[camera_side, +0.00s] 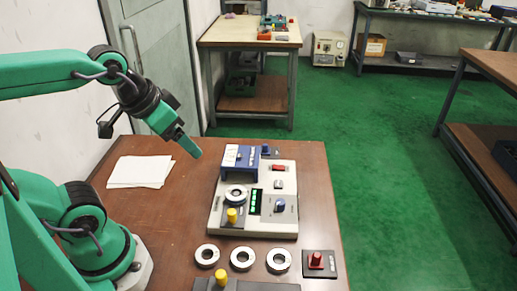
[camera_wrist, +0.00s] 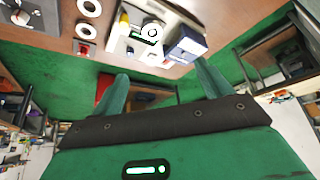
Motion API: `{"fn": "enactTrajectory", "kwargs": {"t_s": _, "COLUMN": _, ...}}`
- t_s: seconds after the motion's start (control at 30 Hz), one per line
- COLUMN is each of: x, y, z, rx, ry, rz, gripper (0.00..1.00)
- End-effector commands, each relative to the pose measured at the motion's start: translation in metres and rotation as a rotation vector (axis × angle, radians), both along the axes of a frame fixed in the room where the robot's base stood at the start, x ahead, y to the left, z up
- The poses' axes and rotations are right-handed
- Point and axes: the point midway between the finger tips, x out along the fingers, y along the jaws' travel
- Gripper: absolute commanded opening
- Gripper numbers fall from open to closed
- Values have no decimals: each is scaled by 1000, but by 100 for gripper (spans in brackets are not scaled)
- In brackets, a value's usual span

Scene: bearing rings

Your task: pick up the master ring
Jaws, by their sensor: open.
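My gripper (camera_side: 192,150) hangs in the air left of and above the instrument, angled down to the right. In the wrist view its two green fingers are spread with nothing between them (camera_wrist: 162,68). Three similar metal rings, a left one (camera_side: 207,255), a middle one (camera_side: 242,258) and a right one (camera_side: 279,260), lie in a row near the table's front. Another ring (camera_side: 236,193) sits on the instrument, beside a yellow knob; it also shows in the wrist view (camera_wrist: 153,28). I cannot tell which ring is the master ring.
The pale instrument (camera_side: 285,180) carries a blue block (camera_side: 241,158) and knobs. A dark plate with a red knob (camera_side: 318,262) stands right of the rings. A yellow-topped dark fixture (camera_side: 222,278) is at the front. White paper (camera_side: 141,171) lies left.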

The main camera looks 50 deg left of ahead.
Motion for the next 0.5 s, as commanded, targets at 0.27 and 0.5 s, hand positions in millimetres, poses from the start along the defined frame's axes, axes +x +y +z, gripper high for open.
{"fn": "enactTrajectory", "kwargs": {"t_s": 0.27, "x": 1, "y": 0, "z": 0, "rx": 0, "ry": 2, "rz": 0, "gripper": 77}}
{"fn": "enactTrajectory", "kwargs": {"t_s": 0.5, "x": 10, "y": -1, "z": -5, "rx": -1, "ry": 43, "rz": -4, "gripper": 77}}
